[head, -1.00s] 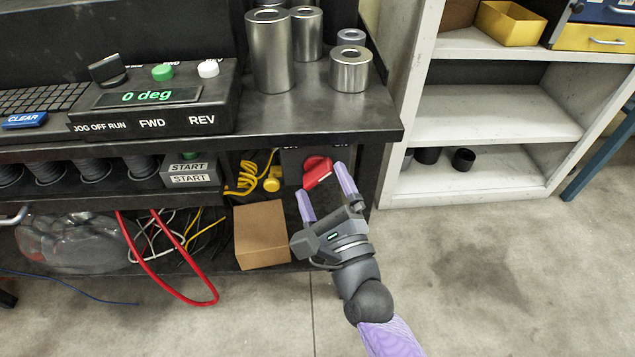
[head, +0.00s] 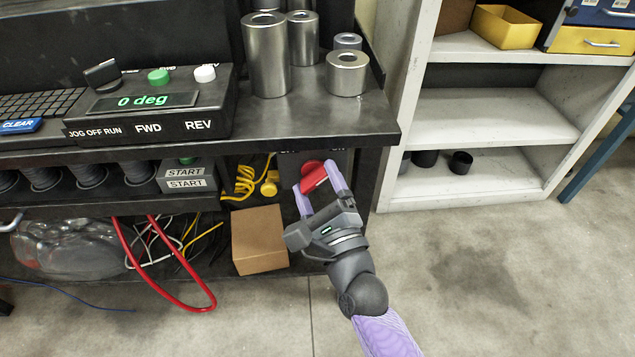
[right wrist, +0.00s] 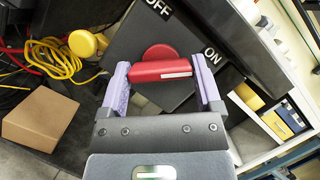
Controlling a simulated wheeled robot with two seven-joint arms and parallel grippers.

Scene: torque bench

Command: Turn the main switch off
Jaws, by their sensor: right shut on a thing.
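The main switch is a red rotary handle (head: 313,177) on a dark panel under the bench top, at the right end of the bench. In the right wrist view the red handle (right wrist: 161,70) carries a white line, and white OFF and ON labels show on the panel (right wrist: 178,38). OFF is at the upper left and ON at the right. My right gripper (head: 320,178) has a lilac finger at each end of the handle; it is shut on the handle, as the right wrist view also shows (right wrist: 160,80). My left gripper is not in view.
A cardboard box (head: 259,240) stands on the lower shelf left of my right gripper. A yellow coiled cable (head: 245,178) and a red hose (head: 160,275) hang nearby. A control box (head: 150,110) and metal cylinders (head: 267,55) stand on the bench top. A pale shelf (head: 480,120) stands right.

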